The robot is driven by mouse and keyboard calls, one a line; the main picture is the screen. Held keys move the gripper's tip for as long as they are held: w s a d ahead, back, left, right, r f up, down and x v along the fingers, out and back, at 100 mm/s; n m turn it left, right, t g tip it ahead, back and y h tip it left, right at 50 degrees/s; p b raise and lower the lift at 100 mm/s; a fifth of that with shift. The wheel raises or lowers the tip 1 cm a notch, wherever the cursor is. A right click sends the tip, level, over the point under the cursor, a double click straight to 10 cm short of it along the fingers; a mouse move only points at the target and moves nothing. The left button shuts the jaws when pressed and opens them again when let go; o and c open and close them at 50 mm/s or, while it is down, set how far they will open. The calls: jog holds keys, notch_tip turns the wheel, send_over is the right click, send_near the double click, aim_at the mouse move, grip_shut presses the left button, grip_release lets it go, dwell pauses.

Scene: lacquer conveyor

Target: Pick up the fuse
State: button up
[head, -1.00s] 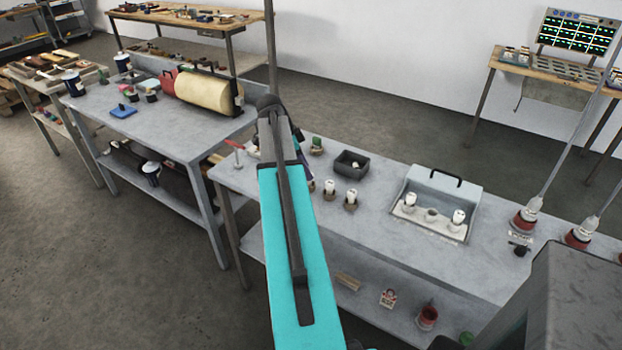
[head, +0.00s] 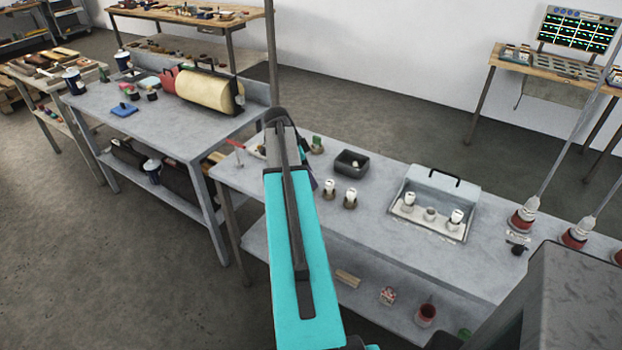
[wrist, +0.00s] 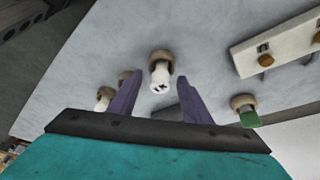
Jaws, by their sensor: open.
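Two white fuses in brown cup-like holders, a left one (head: 329,187) and a right one (head: 351,195), stand on the grey bench. Two more white fuses, a left one (head: 409,199) and a right one (head: 456,217), sit in the open grey box (head: 468,196); its middle socket (head: 431,212) looks empty. In the wrist view a white fuse (wrist: 160,76) with a brown holder lies between and beyond the purple fingertips of my gripper (wrist: 159,84), which is open and empty. Another white fuse (wrist: 104,98) is beside the left finger. My arm mostly hides the gripper in the head view.
A dark tray (head: 351,162) and a green-topped item (head: 317,145) stand behind the loose fuses. Red-based cable connectors (head: 522,219) are at the right. Bare bench surface (head: 375,225) lies in front of the fuses.

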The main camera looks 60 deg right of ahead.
grip_shut()
jog(key=shift+r, duration=0.25)
jog(key=shift+r+b, duration=0.8)
jog(key=shift+r, duration=0.6)
jog(key=s+a+r+b, duration=0.1)
jog(key=s+a+b, duration=0.1)
jog(key=a, duration=0.5)
jog(key=s+a+b, duration=0.1)
jog(key=s+a, duration=0.1)
jog(key=a, duration=0.6)
jog(key=shift+a+r+b, duration=0.3)
jog(key=shift+r+b, duration=0.05)
jog(key=shift+r, duration=0.05)
jog(key=shift+w, duration=0.1)
